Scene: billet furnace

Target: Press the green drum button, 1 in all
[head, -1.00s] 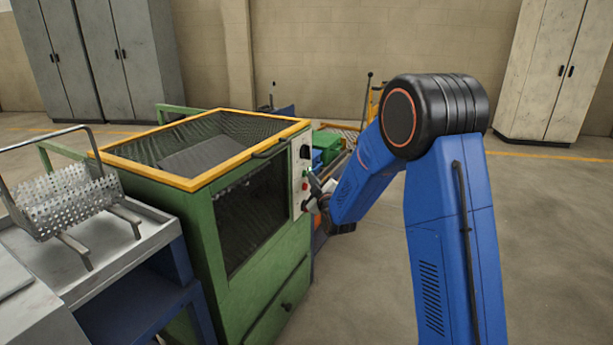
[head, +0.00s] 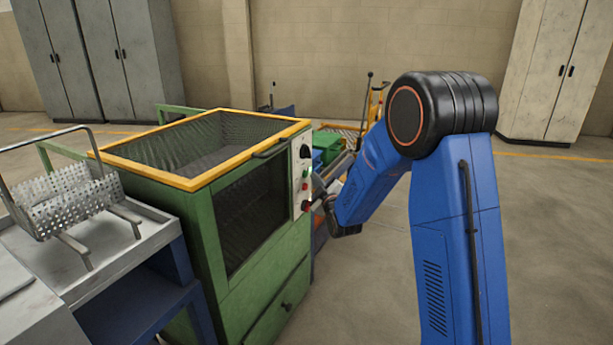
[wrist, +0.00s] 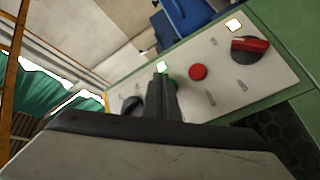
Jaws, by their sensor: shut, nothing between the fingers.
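The green button (wrist: 173,84) is on the pale control panel (wrist: 215,85) in the wrist view, mostly hidden behind my fingers. My gripper (wrist: 162,77) is shut and empty, with its tips in front of the panel at that button. I cannot tell whether they touch it. In the head view the panel (head: 300,165) is on the right side of a green machine (head: 270,270) with a yellow-rimmed opening. My gripper (head: 318,190) is close to the panel's right edge there.
A red button (wrist: 198,72), a red-handled switch (wrist: 250,45) and a black knob (wrist: 132,105) share the panel. A perforated basket (head: 70,195) stands on the bench at left. Grey lockers (head: 100,60) line the back. The floor at right is clear.

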